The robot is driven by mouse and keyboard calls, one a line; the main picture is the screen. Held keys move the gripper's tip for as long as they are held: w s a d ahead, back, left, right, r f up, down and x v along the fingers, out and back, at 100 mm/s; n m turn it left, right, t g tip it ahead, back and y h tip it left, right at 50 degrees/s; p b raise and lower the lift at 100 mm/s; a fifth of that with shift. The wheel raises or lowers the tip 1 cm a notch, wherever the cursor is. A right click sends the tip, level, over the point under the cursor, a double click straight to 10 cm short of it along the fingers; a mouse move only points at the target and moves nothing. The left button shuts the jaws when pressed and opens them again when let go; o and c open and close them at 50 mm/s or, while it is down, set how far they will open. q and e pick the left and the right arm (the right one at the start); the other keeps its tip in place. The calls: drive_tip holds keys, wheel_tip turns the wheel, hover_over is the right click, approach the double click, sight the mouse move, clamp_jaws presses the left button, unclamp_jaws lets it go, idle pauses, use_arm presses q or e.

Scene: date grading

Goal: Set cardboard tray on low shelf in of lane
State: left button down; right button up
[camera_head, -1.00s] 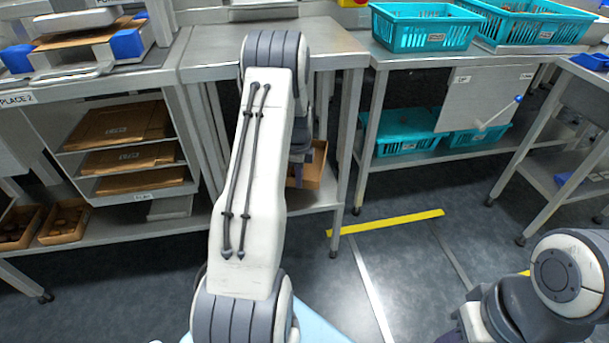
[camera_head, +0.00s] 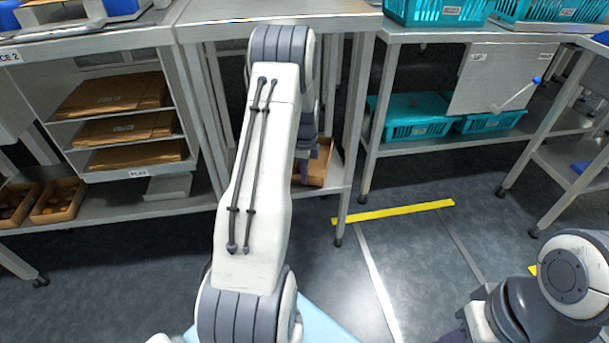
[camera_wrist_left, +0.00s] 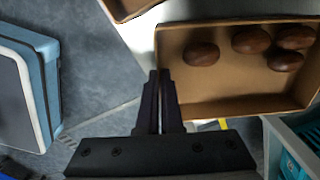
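The cardboard tray (camera_head: 319,168) is brown and open-topped. In the head view it shows partly behind my left arm, at the low shelf (camera_head: 326,192) under the middle table. In the left wrist view the tray (camera_wrist_left: 225,108) holds several dark brown dates (camera_wrist_left: 251,40). My left gripper (camera_wrist_left: 159,76) has its fingers close together on the tray's left wall near a corner, apparently pinching it. In the head view this gripper (camera_head: 305,172) is largely hidden by the arm. Whether the tray rests fully on the shelf cannot be told. My right gripper is out of view.
A rack of flat cardboard (camera_head: 125,128) and small trays of dates (camera_head: 58,200) stand at left. Teal crates (camera_head: 418,130) sit on the right-hand shelf. Table legs (camera_head: 346,190) flank the low shelf. Yellow tape (camera_head: 392,212) marks the open floor at right.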

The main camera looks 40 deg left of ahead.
use_arm(q)
drive_tip(key=shift+f, duration=0.55)
idle(0.4)
drive_tip(key=c, duration=1)
unclamp_jaws()
wheel_tip(320, 180, up, 10)
drive_tip(key=p, duration=0.4)
drive_tip(key=shift+r+p, duration=0.25)
drive_tip(key=shift+p, duration=0.05)
